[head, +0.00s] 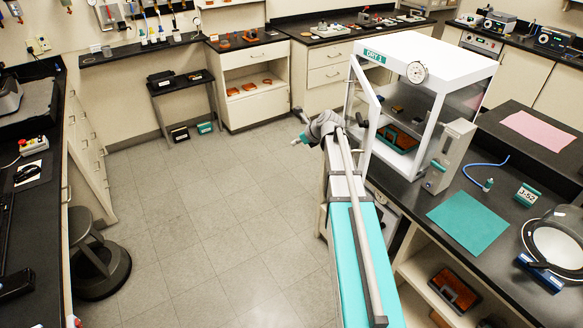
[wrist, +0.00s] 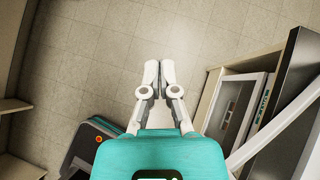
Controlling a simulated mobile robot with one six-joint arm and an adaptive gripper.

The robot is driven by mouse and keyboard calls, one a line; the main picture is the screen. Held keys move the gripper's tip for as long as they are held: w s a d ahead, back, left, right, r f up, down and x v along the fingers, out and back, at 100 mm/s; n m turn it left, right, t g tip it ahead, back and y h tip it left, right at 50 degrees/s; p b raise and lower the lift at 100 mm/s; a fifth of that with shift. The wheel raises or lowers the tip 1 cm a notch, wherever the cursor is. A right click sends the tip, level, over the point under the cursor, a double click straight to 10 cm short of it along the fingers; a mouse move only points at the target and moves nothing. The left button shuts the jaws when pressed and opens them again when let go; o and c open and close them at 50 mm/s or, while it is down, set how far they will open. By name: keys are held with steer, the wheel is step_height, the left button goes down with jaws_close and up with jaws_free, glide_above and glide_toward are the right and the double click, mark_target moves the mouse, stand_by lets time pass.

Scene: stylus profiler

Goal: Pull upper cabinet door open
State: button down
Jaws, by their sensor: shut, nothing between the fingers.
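The white dry cabinet (head: 430,56), labelled DRY 1, stands on the black counter in the head view. Its framed door (head: 376,103) is swung out to the left, away from the front, and the shelves inside show. My gripper (head: 300,138) is left of the door, over the floor and apart from the door frame. My arm hides part of the door's lower area. In the wrist view, my gripper's fingers (wrist: 160,68) are together with nothing between them, above bare floor. A white bar at the right of that view may be the door frame.
A grey upright device (head: 449,157) stands on the counter just right of the cabinet opening. The tiled floor (head: 215,200) to the left is clear, with a dark stool (head: 98,262) farther left.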

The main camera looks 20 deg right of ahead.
steer(key=shift+s, duration=0.1)
steer(key=s+d+f+p+v, duration=0.1)
steer(key=f+p+v, duration=0.1)
steer(key=p+v, duration=0.8)
steer(key=s+a+f+n+g+h+b, duration=0.1)
steer(key=s+a+f+n+g+b, duration=0.2)
steer(key=s+a+f+n+b, duration=0.5)
steer(key=s+a+f+n+g+h+b, duration=0.2)
steer(key=s+a+f+n+b, duration=0.6)
steer(key=f+n+b, duration=0.5)
steer(key=shift+a+f+n+g+b, duration=0.45)
steer(key=shift+a+n+g, duration=0.4)
steer(key=shift+a, duration=0.3)
steer(key=shift+d, duration=0.1)
stand_by(0.4)
